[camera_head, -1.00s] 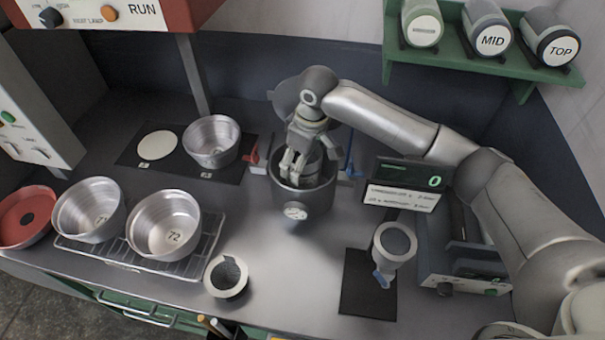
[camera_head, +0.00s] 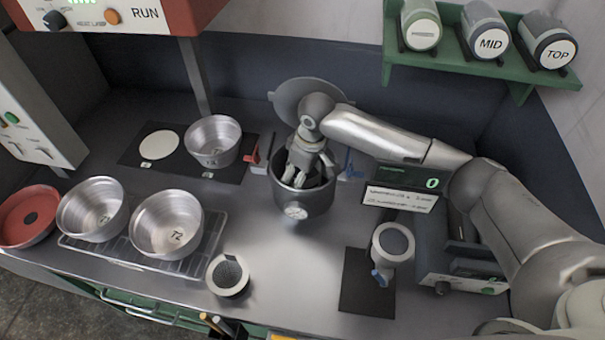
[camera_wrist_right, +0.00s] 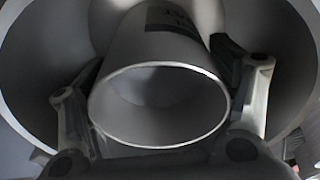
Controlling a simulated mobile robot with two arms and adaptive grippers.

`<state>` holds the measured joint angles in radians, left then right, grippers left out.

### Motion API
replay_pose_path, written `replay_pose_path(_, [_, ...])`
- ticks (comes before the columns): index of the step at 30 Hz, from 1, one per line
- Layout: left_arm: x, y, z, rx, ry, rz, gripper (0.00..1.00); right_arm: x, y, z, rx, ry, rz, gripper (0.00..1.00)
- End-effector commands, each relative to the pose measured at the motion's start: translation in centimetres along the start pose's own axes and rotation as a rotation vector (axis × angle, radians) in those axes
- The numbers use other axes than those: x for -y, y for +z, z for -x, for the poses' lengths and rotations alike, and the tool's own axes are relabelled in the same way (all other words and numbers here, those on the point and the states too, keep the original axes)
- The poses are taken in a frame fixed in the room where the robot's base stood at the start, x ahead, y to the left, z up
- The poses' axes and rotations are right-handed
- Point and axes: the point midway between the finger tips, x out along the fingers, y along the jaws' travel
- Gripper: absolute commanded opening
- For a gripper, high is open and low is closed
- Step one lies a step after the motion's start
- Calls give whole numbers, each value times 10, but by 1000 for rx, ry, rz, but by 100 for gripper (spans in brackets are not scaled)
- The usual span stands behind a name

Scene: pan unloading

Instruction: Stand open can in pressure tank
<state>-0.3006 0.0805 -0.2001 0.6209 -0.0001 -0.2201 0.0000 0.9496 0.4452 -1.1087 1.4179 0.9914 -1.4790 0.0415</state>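The grey pressure tank (camera_head: 318,205) stands in the middle of the bench, open at the top, with a round white gauge on its front. My right gripper (camera_head: 300,178) reaches down from above into its mouth. In the right wrist view, the pale open can (camera_wrist_right: 165,45) is between the two fingers of my right gripper (camera_wrist_right: 158,68), its open rim facing the camera. The fingers appear closed on its sides. The tank wall (camera_wrist_right: 285,40) surrounds it. The can's lower end is hidden, so I cannot tell whether it touches the floor. My left gripper is not in view.
A round grey lid (camera_head: 290,92) stands behind the tank, with red (camera_head: 252,156) and blue (camera_head: 350,168) handles beside it. Metal bowls (camera_head: 166,222) stand on a wire rack (camera_head: 120,252) at left. A grey-white cup (camera_head: 228,275) stands in front; a display (camera_head: 405,178) is at right.

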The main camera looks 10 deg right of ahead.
Motion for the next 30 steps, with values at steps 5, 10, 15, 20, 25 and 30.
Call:
replay_pose_path(5, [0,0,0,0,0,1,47,0,0,2,-1,1,1,80])
replay_pose_path(10, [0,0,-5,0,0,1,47,-1,-1,20,-4,2,2,80])
replay_pose_path(15, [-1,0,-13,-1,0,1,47,-1,-2,57,-6,3,2,80])
replay_pose_path(20, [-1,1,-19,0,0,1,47,0,-1,90,-3,1,1,80])
replay_pose_path(25, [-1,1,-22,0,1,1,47,0,-1,113,-1,0,0,80])
replay_pose_path(30, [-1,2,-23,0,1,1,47,0,-1,123,0,1,-1,80])
